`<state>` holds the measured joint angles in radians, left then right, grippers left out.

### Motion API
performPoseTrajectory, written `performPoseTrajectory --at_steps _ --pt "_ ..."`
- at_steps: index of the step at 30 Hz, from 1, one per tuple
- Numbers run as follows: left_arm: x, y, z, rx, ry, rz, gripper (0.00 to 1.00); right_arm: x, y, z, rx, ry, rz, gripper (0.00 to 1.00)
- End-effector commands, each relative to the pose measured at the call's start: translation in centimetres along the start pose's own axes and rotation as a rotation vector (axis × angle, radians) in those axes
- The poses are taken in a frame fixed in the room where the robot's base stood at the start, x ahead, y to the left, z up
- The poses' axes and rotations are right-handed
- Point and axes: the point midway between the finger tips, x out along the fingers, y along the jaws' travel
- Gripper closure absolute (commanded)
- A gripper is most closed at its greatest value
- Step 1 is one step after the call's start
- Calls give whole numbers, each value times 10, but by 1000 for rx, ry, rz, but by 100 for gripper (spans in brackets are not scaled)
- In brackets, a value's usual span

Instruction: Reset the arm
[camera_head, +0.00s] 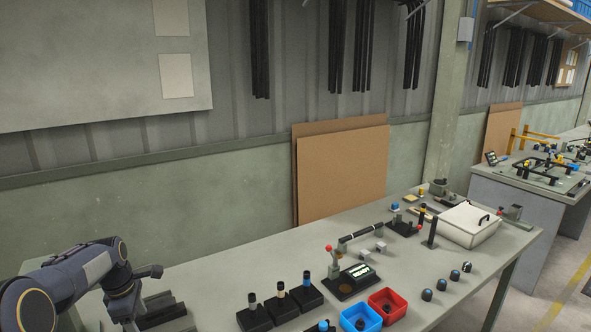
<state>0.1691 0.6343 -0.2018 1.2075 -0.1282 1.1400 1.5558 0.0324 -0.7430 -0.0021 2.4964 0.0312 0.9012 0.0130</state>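My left arm (85,275) comes in from the lower left, dark blue with a grey panel, bent above the left end of the grey workbench (225,262). Its wrist end, with the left gripper (140,290), shows as dark parts low in the view. The fingers are not clear against the dark pieces beside them, so I cannot tell whether they are open or shut. No held thing can be made out. My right arm and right gripper are not in view.
Dark blocks with upright pegs (281,300), a blue bin (360,318), a red bin (387,304) and a black-handled fixture (361,236) stand on the bench. Brown boards (342,172) lean behind. The bench's back left is clear.

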Motion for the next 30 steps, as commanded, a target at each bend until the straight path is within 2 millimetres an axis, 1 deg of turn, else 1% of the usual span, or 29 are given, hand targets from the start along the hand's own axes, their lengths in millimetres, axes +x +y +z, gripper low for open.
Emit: performPoseTrajectory --at_steps 1,5,8,9,11,12,14,15,17,18,20,21,24,27,30 --pt "-11 -8 2 43 -16 15 37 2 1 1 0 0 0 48" --pt "-37 -34 10 187 -57 53 37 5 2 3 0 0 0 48" --pt "-60 -65 20 341 -91 100 37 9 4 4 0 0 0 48" --pt "-70 -81 24 417 -105 125 37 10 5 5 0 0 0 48" --pt "-84 -109 32 545 -124 169 37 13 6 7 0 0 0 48" --pt "-91 -129 38 635 -133 198 37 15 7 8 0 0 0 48" --pt "-99 -160 45 770 -139 246 37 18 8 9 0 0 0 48" --pt "-102 -181 50 860 -140 278 37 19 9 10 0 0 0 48" --pt "-104 -212 58 996 -134 328 37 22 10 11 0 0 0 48" --pt "-103 -233 62 1086 -126 360 37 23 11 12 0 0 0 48" --pt "-98 -262 69 1215 -110 406 37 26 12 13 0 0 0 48" --pt "-94 -280 73 1294 -96 434 37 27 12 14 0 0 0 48" --pt "-80 -317 80 1464 -57 491 37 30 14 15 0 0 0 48" --pt "-68 -341 85 1580 -24 528 37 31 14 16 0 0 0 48" --pt "-60 -353 88 1646 -3 546 37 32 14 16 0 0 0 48"
